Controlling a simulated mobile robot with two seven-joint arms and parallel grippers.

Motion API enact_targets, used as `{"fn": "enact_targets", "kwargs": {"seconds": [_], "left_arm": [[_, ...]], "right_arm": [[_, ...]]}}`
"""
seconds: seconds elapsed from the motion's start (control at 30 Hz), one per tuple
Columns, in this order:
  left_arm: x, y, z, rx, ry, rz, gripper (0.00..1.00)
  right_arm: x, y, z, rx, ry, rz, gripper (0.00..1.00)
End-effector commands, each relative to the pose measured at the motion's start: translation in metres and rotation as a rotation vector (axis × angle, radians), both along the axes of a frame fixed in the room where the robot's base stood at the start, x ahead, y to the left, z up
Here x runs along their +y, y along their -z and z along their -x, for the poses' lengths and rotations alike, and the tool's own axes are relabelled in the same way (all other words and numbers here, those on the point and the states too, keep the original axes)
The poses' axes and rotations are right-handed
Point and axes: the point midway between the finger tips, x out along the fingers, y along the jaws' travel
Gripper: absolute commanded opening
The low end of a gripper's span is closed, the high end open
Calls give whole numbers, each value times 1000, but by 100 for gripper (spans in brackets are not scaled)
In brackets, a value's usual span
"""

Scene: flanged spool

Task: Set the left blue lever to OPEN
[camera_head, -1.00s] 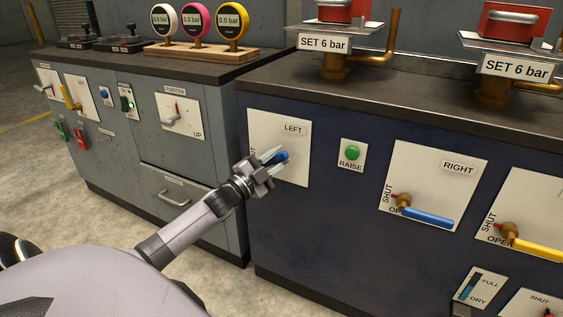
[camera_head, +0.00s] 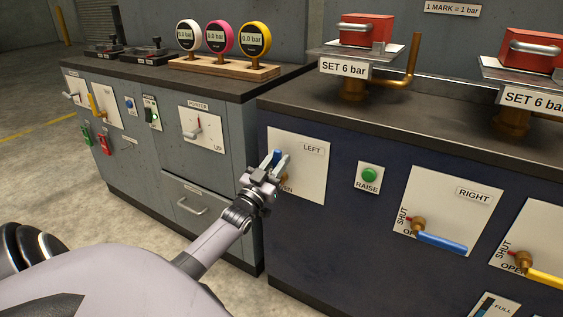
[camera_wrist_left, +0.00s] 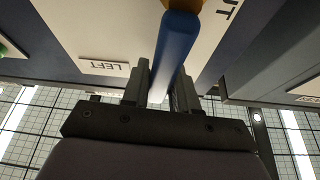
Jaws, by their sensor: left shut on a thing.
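The left blue lever (camera_head: 277,154) is on the white panel marked LEFT (camera_head: 313,160), on the dark blue cabinet. My left gripper (camera_head: 278,163) is shut on it, with a finger on either side of its blue handle. In the left wrist view the blue handle (camera_wrist_left: 176,48) runs between the two fingers, and its brass hub (camera_wrist_left: 185,5) is at the top edge. In the head view the handle appears to point up from the hub. The end of the OPEN marking shows below the gripper; the SHUT marking is hidden there. My right gripper is not in view.
A green RAISE button (camera_head: 369,175) sits just right of the LEFT panel. The RIGHT panel has its own blue lever (camera_head: 440,243), with a yellow lever (camera_head: 545,275) further right. A grey cabinet with a drawer handle (camera_head: 190,207) stands to the left.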

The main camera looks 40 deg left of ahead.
Motion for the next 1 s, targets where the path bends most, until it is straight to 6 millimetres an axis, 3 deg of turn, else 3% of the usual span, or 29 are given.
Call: {"fn": "enact_targets", "kwargs": {"seconds": [0.77,0.8,0.83,1.0], "left_arm": [[8,1,2,-24,0,108,0],[8,1,2,-24,0,107,38],[8,1,2,-24,0,107,48],[8,1,2,-23,-1,104,49]], "right_arm": [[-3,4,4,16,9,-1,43],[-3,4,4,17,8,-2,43],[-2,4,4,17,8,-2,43],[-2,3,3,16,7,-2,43]]}}
